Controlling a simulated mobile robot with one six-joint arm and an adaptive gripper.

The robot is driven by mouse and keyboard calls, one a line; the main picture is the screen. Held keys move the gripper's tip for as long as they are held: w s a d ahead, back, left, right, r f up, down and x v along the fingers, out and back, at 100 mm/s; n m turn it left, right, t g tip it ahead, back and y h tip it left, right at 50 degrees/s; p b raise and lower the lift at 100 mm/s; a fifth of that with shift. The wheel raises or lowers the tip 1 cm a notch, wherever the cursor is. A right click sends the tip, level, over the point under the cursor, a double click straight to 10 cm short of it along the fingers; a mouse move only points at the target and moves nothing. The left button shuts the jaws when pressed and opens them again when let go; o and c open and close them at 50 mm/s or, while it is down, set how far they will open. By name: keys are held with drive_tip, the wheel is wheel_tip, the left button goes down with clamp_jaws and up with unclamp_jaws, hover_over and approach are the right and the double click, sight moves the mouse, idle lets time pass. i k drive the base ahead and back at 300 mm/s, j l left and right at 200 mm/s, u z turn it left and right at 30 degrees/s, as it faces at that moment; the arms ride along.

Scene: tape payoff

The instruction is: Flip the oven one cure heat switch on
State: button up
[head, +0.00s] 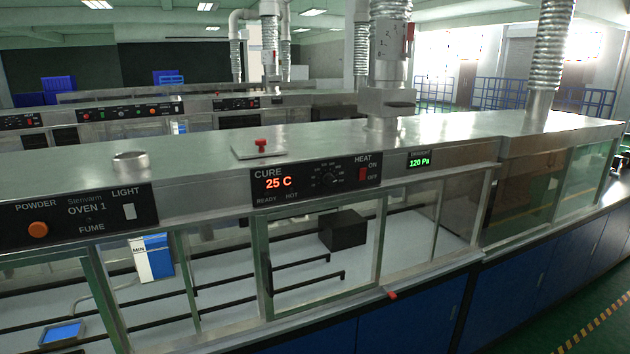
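The oven one cure panel (316,177) is a black plate on the front of the metal hood, with a red "25 C" readout. The READY and HOT labels show no clear light. My gripper is not in view.
A red knob (262,146) and a metal cup (130,161) stand on the hood top. Glass doors below enclose a black box (343,230) and a blue-white carton (152,258). Ducts (388,60) rise behind.

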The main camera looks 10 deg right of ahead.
sight(362, 172)
drive_tip(key=i+l, duration=0.6)
drive_tip(key=i, duration=0.25)
